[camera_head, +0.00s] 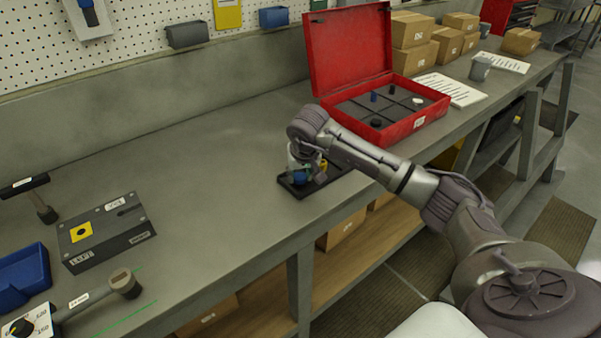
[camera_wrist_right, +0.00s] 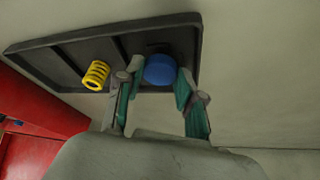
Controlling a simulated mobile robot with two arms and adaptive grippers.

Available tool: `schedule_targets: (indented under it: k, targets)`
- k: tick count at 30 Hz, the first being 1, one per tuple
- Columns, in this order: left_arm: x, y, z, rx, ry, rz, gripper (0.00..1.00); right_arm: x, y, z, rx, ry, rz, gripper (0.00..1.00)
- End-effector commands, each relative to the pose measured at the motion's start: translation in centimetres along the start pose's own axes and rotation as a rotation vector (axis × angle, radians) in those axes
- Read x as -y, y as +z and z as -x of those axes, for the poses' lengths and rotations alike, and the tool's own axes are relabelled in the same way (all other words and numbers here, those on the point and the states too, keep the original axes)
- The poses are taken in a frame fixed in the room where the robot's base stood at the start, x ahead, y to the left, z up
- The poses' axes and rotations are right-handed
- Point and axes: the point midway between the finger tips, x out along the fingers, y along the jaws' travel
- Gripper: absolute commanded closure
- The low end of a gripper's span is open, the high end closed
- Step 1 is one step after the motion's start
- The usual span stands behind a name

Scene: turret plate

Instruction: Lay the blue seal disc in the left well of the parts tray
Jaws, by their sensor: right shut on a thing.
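The black parts tray (camera_head: 288,189) lies on the grey bench near its front edge; it also shows in the right wrist view (camera_wrist_right: 40,52). My right gripper (camera_head: 302,173) is over the left end of the tray in the head view. It is shut on the blue seal disc (camera_head: 299,178), which shows between the fingers in the right wrist view (camera_wrist_right: 160,69). The disc is at the tray's end well; whether it touches the floor I cannot tell. A yellow spring (camera_wrist_right: 96,75) lies in another part of the tray. My left gripper is out of view.
An open red case (camera_head: 425,118) with a divided inside stands behind and right of the tray. A dark box marked LEFT (camera_head: 105,235), a hammer (camera_head: 42,205) and a blue bin (camera_head: 25,275) are at the left. The bench between is clear.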

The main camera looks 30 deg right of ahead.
Motion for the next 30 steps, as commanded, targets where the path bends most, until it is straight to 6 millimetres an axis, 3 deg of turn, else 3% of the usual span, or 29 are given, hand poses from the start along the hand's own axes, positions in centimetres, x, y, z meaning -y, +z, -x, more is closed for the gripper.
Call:
schedule_targets:
  k: [24,25,30]
  targets:
    - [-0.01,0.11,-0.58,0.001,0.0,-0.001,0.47,-0.03,0.18,-0.49,-0.001,0.0,0.0,0.81]
    - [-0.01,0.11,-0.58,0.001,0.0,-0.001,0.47,-0.02,0.18,-0.5,-0.001,0.0,0.0,0.59]
    - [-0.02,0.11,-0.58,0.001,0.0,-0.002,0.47,-0.03,0.19,-0.5,-0.001,0.0,0.0,0.33]
